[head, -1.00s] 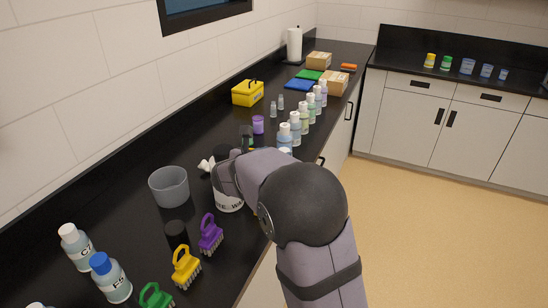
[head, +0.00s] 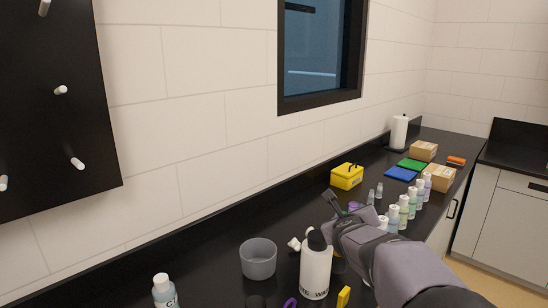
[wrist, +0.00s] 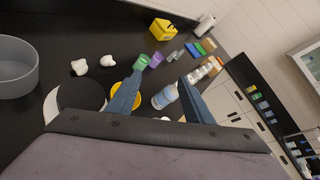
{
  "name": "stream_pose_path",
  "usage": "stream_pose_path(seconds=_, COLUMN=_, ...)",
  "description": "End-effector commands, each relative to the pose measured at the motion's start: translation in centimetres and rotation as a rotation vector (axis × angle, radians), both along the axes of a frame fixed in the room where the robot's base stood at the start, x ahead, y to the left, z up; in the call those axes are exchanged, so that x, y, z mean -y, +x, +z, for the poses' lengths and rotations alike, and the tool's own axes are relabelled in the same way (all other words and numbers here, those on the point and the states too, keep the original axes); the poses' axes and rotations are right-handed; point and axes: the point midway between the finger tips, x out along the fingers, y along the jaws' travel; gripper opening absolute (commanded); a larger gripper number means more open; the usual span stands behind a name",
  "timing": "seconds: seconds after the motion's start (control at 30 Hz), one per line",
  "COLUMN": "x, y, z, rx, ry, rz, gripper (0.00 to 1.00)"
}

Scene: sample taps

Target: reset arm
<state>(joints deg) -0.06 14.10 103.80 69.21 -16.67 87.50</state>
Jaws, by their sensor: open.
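My gripper (head: 332,198) is raised above the black counter, near the middle of the head view. Its two dark fingers are apart and nothing shows between them as held; in the wrist view the gripper (wrist: 163,80) is open, with counter items beyond it. A white bottle with a dark cap and black lettering (head: 315,275) stands just below and left of my arm. My forearm hides part of the counter behind it.
A grey tub (head: 258,262) stands left of the white bottle. A yellow box (head: 347,176) sits farther back. A row of pale bottles (head: 404,208) lines the counter's right side. A black pegboard (head: 50,100) hangs on the left wall.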

Motion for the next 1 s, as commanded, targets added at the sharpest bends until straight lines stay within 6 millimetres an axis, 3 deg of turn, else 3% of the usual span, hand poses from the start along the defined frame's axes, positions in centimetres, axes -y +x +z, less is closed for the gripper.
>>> stream_pose_path(seconds=0.03, x=-0.6, y=0.0, z=2.1, rx=-0.023, ry=-0.096, rz=0.107, gripper=0.47)
stream_pose_path(seconds=0.1, x=-1.8, y=-0.3, z=3.6, rx=-0.065, ry=-0.243, rz=0.265, gripper=0.47)
stream_pose_path(seconds=0.2, x=-3.3, y=-1.4, z=4.9, rx=-0.121, ry=-0.451, rz=0.474, gripper=0.47)
stream_pose_path(seconds=0.27, x=-4.3, y=-2.7, z=4.4, rx=-0.169, ry=-0.580, rz=0.603, gripper=0.47)
stream_pose_path(seconds=0.47, x=-7.7, y=-9.9, z=-3.7, rx=-0.380, ry=-0.938, rz=1.029, gripper=0.47)
stream_pose_path(seconds=0.6, x=-8.9, y=-16.8, z=-9.4, rx=-0.508, ry=-1.161, rz=1.365, gripper=0.47)
stream_pose_path(seconds=0.8, x=-8.8, y=-27.7, z=-16.6, rx=-0.632, ry=-1.392, rz=1.866, gripper=0.47)
stream_pose_path(seconds=1.0, x=-7.6, y=-35.8, z=-20.4, rx=-0.667, ry=-1.505, rz=2.239, gripper=0.47)
